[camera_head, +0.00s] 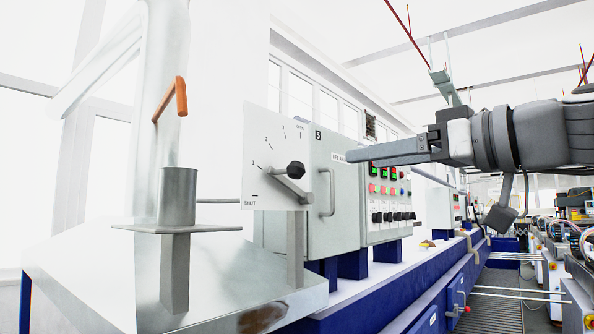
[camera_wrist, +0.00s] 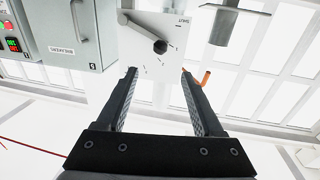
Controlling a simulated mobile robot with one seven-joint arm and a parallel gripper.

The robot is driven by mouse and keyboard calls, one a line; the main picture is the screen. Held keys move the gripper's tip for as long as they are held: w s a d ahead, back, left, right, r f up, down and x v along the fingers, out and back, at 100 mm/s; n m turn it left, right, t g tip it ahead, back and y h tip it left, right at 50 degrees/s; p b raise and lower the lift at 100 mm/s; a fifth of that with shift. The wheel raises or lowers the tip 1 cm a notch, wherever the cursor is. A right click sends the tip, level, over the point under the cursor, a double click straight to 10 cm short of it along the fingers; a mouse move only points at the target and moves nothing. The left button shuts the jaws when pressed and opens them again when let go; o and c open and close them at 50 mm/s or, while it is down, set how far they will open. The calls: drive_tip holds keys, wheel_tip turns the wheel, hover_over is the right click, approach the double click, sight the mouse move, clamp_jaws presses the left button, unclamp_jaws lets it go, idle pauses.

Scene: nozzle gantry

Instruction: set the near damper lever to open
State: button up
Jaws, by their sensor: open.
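The damper lever (camera_head: 292,190) is a grey bar with a black knob (camera_head: 296,170), mounted in front of a white scale plate (camera_head: 262,130) marked SHUT at lower left, numbers along an arc, and a small top label. The bar slants up and left from its pivot, pointing roughly toward the mark 1, nearer SHUT than the top. My gripper (camera_head: 347,156) is right of the plate, apart from the lever. In the wrist view my open, empty gripper (camera_wrist: 158,72) has the black knob (camera_wrist: 160,46) beyond its fingertips, in line with the gap.
A grey cabinet (camera_head: 332,170) with a bar handle stands right behind the plate, beside a control panel (camera_head: 388,200) with buttons. A metal cup (camera_head: 178,195) and a bent orange handle (camera_head: 181,96) are at left. The space before the lever looks clear.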

sight(303, 170)
drive_tip(key=p+x, duration=0.3)
drive_tip(key=x, duration=1.3)
drive_tip(key=shift+w+a+f, duration=0.1)
clamp_jaws()
idle(0.7)
